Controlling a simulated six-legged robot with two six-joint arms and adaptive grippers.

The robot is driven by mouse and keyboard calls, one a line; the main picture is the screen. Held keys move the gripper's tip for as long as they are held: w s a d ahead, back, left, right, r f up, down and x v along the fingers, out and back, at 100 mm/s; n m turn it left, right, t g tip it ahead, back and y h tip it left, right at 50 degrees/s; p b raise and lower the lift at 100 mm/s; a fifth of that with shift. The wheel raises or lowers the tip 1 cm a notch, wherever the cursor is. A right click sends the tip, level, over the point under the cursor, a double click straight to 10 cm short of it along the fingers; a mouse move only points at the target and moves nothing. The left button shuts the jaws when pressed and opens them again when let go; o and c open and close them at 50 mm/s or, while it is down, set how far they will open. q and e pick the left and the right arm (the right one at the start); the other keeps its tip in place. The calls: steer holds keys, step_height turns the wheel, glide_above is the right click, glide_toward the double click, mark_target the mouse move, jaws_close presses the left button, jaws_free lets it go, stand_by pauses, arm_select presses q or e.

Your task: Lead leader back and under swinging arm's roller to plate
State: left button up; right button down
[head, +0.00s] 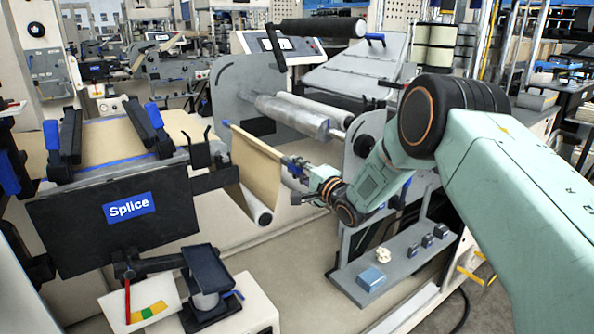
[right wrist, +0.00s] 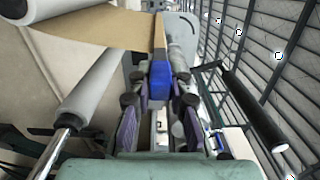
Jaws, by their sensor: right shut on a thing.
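A pale roller (head: 258,207) is low beside the leader. The splice plate (head: 95,141) bears brown paper behind the "Splice" panel (head: 130,207). I cannot tell which roller is the swinging arm's. My left gripper is not in view.
Black clamps (head: 148,128) stand on the splice plate. A metal roller (head: 292,117) and a black roller (head: 320,28) lie across the machine. A shelf (head: 395,265) with small blocks is below my right arm. A small stand (head: 207,280) is at front left.

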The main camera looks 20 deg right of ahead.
step_height(320, 180, up, 20)
steer(key=p, duration=1.3)
steer(key=shift+p, duration=0.4)
steer(key=r+p, duration=0.1)
steer(key=r, duration=0.1)
steer(key=d+r+p, duration=0.1)
steer(key=r+p, duration=0.1)
steer(key=shift+w+d+r+p, duration=0.1)
steer(key=shift+w+r+p, duration=0.05)
steer(key=shift+r+p, duration=0.2)
steer(key=shift+d, duration=0.1)
